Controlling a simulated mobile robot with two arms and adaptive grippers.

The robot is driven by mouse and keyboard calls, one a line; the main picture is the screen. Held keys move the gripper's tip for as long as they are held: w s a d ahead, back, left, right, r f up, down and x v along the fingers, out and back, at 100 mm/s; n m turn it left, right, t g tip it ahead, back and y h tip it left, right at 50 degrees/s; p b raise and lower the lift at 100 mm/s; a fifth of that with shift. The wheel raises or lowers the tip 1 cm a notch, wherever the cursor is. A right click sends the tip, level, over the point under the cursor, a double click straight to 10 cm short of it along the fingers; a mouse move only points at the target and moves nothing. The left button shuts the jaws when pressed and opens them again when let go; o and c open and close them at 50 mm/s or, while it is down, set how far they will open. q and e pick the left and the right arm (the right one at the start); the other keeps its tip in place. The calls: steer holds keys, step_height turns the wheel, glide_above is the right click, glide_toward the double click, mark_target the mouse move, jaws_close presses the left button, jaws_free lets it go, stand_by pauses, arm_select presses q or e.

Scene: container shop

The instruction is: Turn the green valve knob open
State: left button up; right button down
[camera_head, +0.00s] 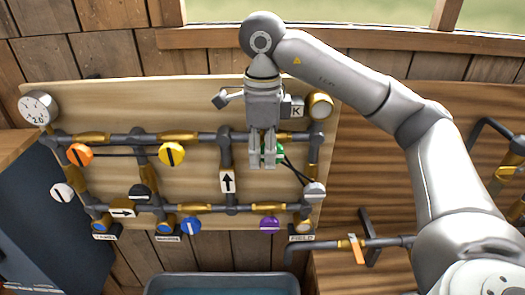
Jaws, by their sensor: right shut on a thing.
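The green valve knob (280,149) is on the upper pipe run of the wooden valve board, right of the middle. Only a sliver of it shows, because my right gripper covers most of it. My right gripper (263,162) comes down in front of the knob with its fingers pointing down, shut on the knob. The knob's marking and how far it is turned are hidden. My left gripper is not in view.
The board (205,98) carries grey pipes, with an orange knob (79,154), a yellow knob (171,154), a blue knob (187,226), a purple knob (269,224) and a gauge (38,108). A water-filled basin (222,281) stands below.

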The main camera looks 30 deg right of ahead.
mark_target(261, 149)
steer(key=shift+f, duration=0.1)
stand_by(0.4)
steer(key=c, duration=1.7)
jaws_free()
steer(key=shift+w+a+r, duration=0.1)
steer(key=shift+r, duration=5.9)
steer(key=shift+f, duration=0.1)
